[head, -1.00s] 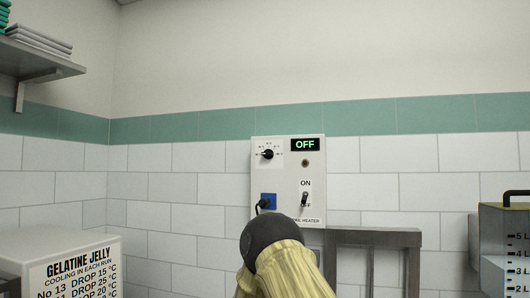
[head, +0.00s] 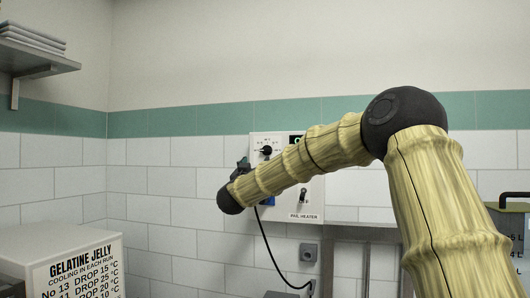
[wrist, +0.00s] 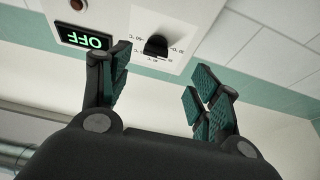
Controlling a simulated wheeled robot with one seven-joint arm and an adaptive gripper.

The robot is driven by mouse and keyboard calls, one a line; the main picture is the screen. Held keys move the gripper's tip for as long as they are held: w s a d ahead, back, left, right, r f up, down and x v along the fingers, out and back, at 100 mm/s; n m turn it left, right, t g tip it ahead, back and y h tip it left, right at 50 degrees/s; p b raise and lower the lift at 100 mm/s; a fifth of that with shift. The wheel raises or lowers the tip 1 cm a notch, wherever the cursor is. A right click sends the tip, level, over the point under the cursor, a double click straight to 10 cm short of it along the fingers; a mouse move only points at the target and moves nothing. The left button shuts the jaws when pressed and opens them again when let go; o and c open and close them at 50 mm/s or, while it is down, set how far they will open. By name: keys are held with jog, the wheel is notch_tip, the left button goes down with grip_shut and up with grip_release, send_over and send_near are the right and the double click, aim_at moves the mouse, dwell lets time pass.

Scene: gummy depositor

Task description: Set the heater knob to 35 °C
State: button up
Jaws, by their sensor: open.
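The heater's white control panel (head: 314,213), labelled PAIL HEATER, is on the tiled wall in the head view. Its black knob (head: 266,150) is at the upper left, by a printed scale. In the upside-down wrist view the knob (wrist: 156,46) shows just beyond and between the fingers, apart from them. I cannot read which mark it points at. The lit display (wrist: 85,38) reads OFF; my arm hides most of it in the head view. My gripper (wrist: 163,72) is open and empty, facing the panel; it is partly visible in the head view (head: 241,168).
A toggle switch (head: 303,195) is at the panel's lower right, with a red lamp (wrist: 78,4) above. A cable (head: 267,245) hangs below. A gelatine jelly sign box (head: 80,262) stands left, a measuring container (head: 512,245) right.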

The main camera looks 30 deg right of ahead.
aim_at(265, 151)
jog(key=p+x, duration=0.2)
jog(key=x, duration=0.1)
jog(key=p+x, duration=0.2)
jog(key=x, duration=0.1)
jog(key=r+p+x, duration=0.1)
jog(key=p+x, duration=0.1)
jog(key=x, duration=0.2)
jog(key=shift+s, duration=0.2)
jog(key=shift+w+d+r, duration=0.15)
jog(key=shift+w+d, duration=0.2)
jog(key=shift+d, duration=0.2)
jog(key=c, duration=1)
jog(key=shift+a+m, duration=0.1)
jog(key=shift+m, duration=0.3)
